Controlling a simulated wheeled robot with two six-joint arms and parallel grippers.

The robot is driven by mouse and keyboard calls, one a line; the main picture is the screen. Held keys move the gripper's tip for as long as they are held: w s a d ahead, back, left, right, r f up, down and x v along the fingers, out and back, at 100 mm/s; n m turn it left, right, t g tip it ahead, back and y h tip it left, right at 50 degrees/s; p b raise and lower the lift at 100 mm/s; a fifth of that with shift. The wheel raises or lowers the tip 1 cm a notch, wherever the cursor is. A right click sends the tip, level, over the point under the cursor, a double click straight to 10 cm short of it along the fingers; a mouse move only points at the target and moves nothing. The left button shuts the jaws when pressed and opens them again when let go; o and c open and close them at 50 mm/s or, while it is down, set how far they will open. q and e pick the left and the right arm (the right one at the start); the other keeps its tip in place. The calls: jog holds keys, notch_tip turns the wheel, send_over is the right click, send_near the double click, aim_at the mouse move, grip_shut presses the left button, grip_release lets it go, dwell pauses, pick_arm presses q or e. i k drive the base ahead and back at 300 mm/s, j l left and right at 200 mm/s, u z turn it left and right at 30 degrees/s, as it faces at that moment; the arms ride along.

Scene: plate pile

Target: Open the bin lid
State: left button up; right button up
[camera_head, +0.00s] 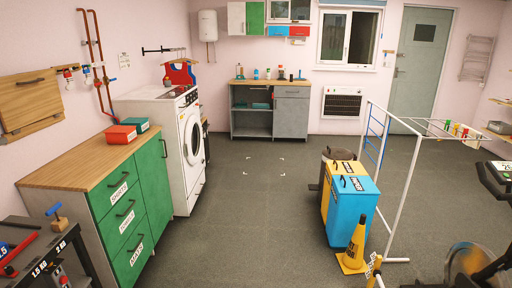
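A blue bin (347,217) stands on the floor right of centre, with its blue lid (356,185) shut and a dark handle and a label on top. A yellow bin (326,200) stands directly behind it, its lid (348,168) also shut with a dark handle. A dark grey round container (338,153) stands behind the yellow bin, partly hidden. I cannot tell from the picture which bin the task means. Neither of my grippers shows in the head view.
A yellow cone (355,248) stands close in front of the blue bin. A white drying rack (404,192) stands to its right. Green drawers (123,215) and a white washing machine (188,150) line the left. The grey floor (240,230) in the middle is clear.

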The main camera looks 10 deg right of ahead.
aim_at(338, 154)
jog(key=i+z, duration=0.2)
jog(key=i, duration=0.8)
jog(key=i+z, duration=0.15)
jog(key=i, duration=0.85)
